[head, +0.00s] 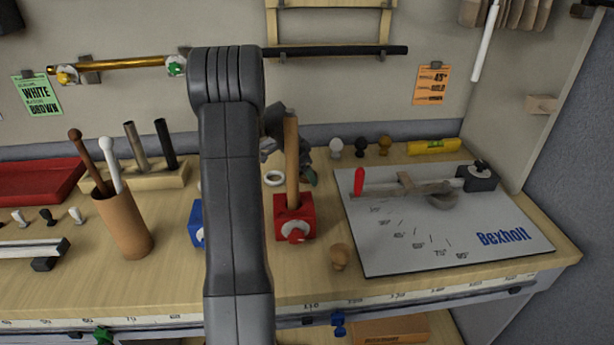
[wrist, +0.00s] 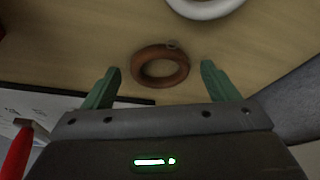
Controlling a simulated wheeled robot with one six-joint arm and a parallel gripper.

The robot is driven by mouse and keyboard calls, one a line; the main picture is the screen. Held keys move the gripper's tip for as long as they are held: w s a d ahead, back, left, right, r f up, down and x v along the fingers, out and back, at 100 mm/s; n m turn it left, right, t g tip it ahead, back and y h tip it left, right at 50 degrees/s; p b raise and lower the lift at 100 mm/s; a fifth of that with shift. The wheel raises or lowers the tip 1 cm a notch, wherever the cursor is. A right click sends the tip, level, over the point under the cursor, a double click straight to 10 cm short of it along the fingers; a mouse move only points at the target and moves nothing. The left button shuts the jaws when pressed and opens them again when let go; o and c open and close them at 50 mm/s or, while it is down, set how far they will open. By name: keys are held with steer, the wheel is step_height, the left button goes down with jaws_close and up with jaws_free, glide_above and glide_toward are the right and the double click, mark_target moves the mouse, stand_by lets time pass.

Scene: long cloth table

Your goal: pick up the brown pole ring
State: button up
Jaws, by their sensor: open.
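The brown pole ring (wrist: 160,84) lies flat on the wooden bench top in the wrist view, a small metal eyelet on its far edge. My gripper (wrist: 160,78) is open, with one green finger on each side of the ring and a gap to each. The ring lies between the fingertips in the picture; how high they are above it I cannot tell. In the head view, my gripper (head: 290,165) is partly hidden behind my arm and a wooden post, and the brown ring cannot be made out there.
A white ring (head: 273,178) lies close by and shows in the wrist view (wrist: 205,6). A red clamp block (head: 281,222) holds the upright wooden post (head: 292,160). A grey board (head: 400,245) with a red-handled tool lies right. Small knobs (head: 360,146) stand behind.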

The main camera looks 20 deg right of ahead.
steer(key=c, duration=1.1)
steer(key=shift+o, duration=0.2)
